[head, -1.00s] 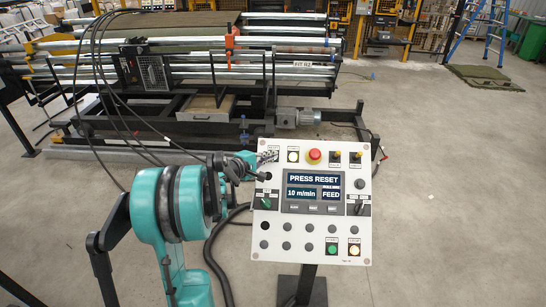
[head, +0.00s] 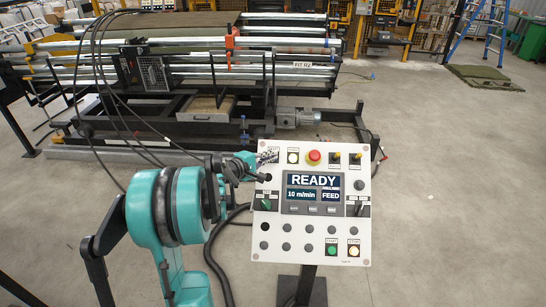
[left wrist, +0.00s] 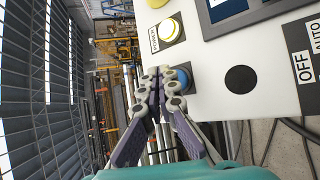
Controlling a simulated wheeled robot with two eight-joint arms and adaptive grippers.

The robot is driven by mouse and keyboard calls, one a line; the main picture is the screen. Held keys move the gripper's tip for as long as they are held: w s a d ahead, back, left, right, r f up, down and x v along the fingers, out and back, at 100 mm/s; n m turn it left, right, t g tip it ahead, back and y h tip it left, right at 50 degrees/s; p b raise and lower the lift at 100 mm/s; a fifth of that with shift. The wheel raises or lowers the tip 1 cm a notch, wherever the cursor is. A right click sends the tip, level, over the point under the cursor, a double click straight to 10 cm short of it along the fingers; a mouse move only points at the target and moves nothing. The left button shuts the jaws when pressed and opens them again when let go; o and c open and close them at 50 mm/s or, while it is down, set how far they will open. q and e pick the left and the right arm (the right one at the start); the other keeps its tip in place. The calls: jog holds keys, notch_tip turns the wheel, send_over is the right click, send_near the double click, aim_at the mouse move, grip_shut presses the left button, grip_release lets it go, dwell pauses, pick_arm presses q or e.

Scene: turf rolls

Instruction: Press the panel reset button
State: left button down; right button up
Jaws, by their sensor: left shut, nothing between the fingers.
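The white control panel (head: 311,225) stands on a dark post, its screen (head: 313,186) reading "READY", "10 m/min" and "FEED". My left gripper (head: 268,157) is at the panel's upper left corner and hides the button there. In the left wrist view, the shut, empty fingers (left wrist: 160,76) lie over a blue button (left wrist: 185,78), partly covering it. Whether the tips press on it I cannot tell. A lit button (left wrist: 167,30) labelled POWER sits beside it on the panel (left wrist: 215,60). My right gripper is not in view.
A red emergency-stop button (head: 314,157) is on the panel's top row. A green button (head: 331,250) and a lit amber button (head: 353,251) are at the lower right. A roller machine (head: 200,85) stands behind. The floor on the right is open.

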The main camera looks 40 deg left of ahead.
pick_arm(q)
jog(key=s+r+p, duration=0.1)
jog(key=s+d+r+p, duration=0.1)
jog(key=r+p, duration=0.1)
jog(key=shift+s+d+r, duration=0.3)
jog(key=shift+s+r, duration=0.1)
dwell(0.4)
dwell(0.5)
